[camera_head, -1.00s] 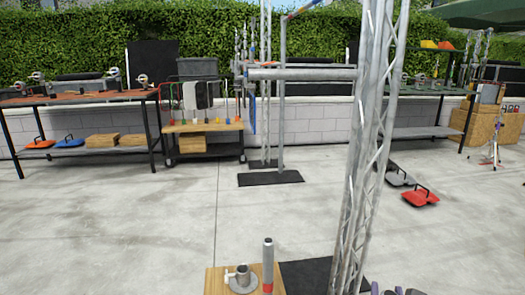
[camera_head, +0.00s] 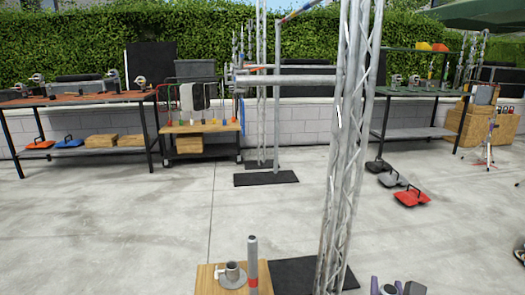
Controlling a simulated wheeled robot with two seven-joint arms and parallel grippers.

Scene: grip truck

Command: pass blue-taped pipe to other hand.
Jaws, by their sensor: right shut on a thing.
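My right gripper (camera_head: 394,287) shows only in part at the bottom edge, right of the truss. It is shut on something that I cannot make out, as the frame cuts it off. My left gripper is out of view. I cannot pick out a blue-taped pipe for certain. A grey pipe with a red band (camera_head: 252,265) stands upright at the bottom, next to a round metal base with a short socket (camera_head: 232,276) on a wooden top (camera_head: 206,280).
A tall metal truss (camera_head: 345,150) rises just ahead from a black floor plate (camera_head: 300,270). Benches with parts stand at the back left (camera_head: 80,100) and right (camera_head: 420,90), with a wooden cart (camera_head: 200,128) between. Red and grey weights (camera_head: 411,197) lie on the otherwise open concrete.

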